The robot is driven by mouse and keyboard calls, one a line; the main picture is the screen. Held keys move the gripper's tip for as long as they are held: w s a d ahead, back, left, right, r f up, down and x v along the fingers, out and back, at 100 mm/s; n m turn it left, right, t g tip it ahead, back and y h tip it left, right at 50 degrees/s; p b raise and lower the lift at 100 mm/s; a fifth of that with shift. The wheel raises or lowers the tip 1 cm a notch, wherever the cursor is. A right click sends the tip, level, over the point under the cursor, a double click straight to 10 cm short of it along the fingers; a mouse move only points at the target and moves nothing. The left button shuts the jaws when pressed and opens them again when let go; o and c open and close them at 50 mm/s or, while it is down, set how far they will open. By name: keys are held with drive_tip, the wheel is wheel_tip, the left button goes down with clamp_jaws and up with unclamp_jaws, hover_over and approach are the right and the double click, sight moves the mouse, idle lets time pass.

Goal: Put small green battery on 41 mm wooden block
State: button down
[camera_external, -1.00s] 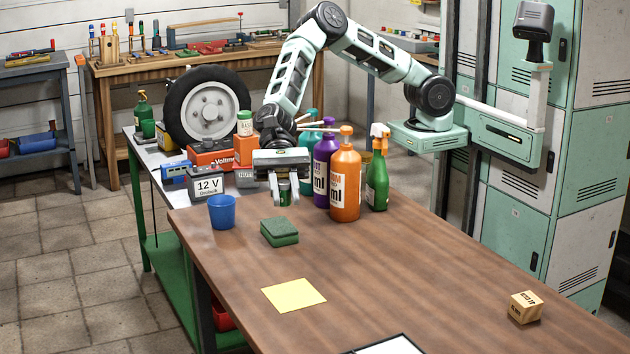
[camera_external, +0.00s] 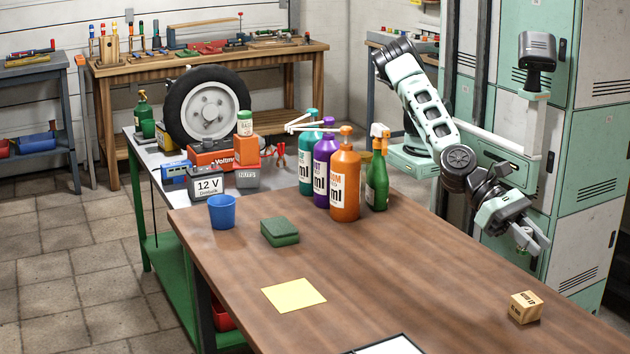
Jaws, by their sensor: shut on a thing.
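The wooden block (camera_external: 525,307) is a small light cube with dark print, sitting near the right edge of the brown table. My gripper (camera_external: 531,240) is above and behind the block, clear of it, tilted down and to the right. It is shut on the small green battery, which can barely be made out between the fingers from this side. The block's top is bare.
Orange (camera_external: 345,180), purple (camera_external: 324,170) and teal (camera_external: 308,178) bottles and a green spray bottle (camera_external: 377,185) stand at the table's back. A green sponge (camera_external: 280,232), blue cup (camera_external: 222,212) and yellow note (camera_external: 294,295) lie left. The table around the block is clear.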

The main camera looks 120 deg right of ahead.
drive_tip(key=s+a, duration=0.1)
drive_tip(key=s, duration=0.2)
drive_tip(key=b, duration=0.2)
hover_over(535, 303)
wheel_tip(535, 303, down, 6)
drive_tip(key=shift+s, duration=0.1)
drive_tip(key=shift+f+b, duration=0.75)
drive_tip(key=shift+f, duration=1.3)
drive_tip(key=shift+f, duration=0.15)
drive_tip(key=c, duration=1.2)
unclamp_jaws()
